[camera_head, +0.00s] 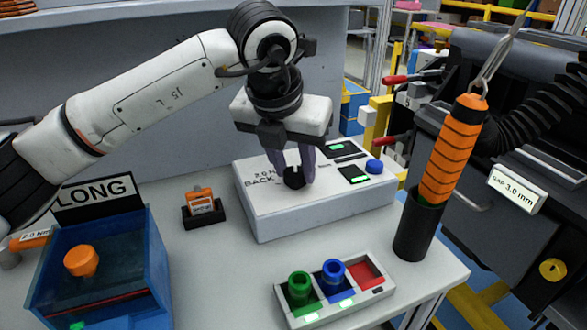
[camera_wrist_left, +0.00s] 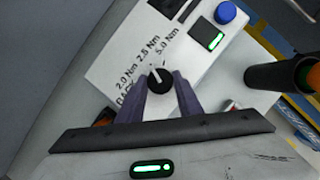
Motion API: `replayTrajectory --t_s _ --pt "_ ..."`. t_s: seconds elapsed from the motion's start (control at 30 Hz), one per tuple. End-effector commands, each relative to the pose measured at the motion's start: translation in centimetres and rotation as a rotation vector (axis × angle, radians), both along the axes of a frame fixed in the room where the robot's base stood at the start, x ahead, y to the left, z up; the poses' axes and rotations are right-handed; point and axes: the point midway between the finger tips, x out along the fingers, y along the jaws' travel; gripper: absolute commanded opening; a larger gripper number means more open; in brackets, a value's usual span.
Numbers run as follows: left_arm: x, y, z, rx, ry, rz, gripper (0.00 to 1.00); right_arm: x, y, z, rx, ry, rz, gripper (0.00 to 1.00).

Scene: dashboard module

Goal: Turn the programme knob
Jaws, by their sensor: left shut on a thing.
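The programme knob (camera_head: 294,178) is a round black knob with a white pointer line, on top of a white box (camera_head: 330,212). In the left wrist view the knob (camera_wrist_left: 159,79) sits among printed labels "BACK", "2.0 Nm", "2.5 Nm" and "5.0 Nm". Its white line points up and slightly left, near the 2.5 Nm label. My left gripper (camera_head: 294,170) reaches down from above with its purple fingers on both sides of the knob, shut on it. In the left wrist view its fingers (camera_wrist_left: 160,95) flank the knob. My right gripper is not in view.
The box also carries a blue button (camera_head: 374,166) and small green-lit displays. In front stands a tray (camera_head: 312,318) with green and blue sockets and a red slot. A black holder (camera_head: 417,230) with an orange-handled tool is at right, a blue bin (camera_head: 150,265) at left.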

Motion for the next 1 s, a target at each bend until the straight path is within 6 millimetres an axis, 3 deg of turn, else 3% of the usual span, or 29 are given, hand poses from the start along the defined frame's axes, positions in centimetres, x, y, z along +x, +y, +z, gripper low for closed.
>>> replayTrajectory --t_s 0.47,0.5,0.6,1.0 --pt "-0.02 -0.04 0.06 0.000 0.000 0.018 0.10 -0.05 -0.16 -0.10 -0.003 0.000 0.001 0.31" --pt "-0.02 -0.04 0.06 0.000 0.000 0.018 0.34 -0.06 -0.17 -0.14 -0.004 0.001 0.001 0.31" --pt "-0.01 -0.04 0.05 0.000 0.000 0.018 0.50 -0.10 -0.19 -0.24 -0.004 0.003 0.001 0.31" --pt "-0.27 0.08 0.89 0.000 -0.001 0.018 0.50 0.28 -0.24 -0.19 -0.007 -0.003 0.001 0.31"
